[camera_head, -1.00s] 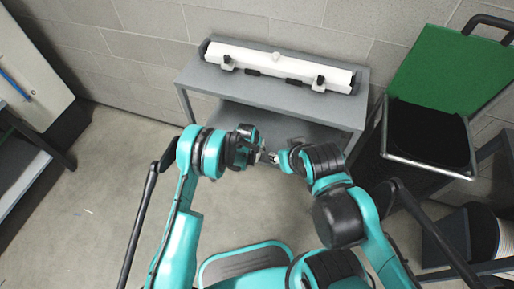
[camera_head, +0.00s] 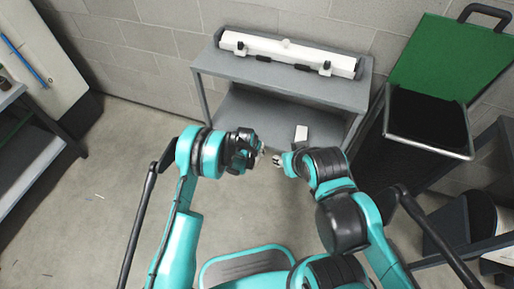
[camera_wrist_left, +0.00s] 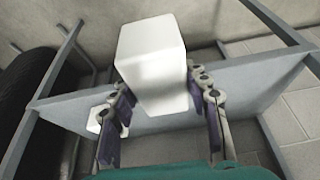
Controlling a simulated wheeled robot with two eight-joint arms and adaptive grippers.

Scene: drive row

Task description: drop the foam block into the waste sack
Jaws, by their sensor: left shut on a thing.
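A white block (camera_wrist_left: 152,65), which looks like the foam block, sits between the fingers of my left gripper (camera_wrist_left: 160,86) in the left wrist view. My left gripper (camera_head: 259,149) is shut on it; in the head view the block is not clearly seen. My right gripper (camera_head: 279,160) is close by, facing it; its jaws are too small to read. The waste sack (camera_head: 428,120) is black and open in a metal frame at the right, apart from both grippers.
A grey cart (camera_head: 275,75) with a long white fixture (camera_head: 290,55) on top stands ahead against the wall. A small white piece (camera_head: 301,133) lies on its lower shelf. A green lid (camera_head: 445,60) stands behind the sack. Bare floor lies left of the cart.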

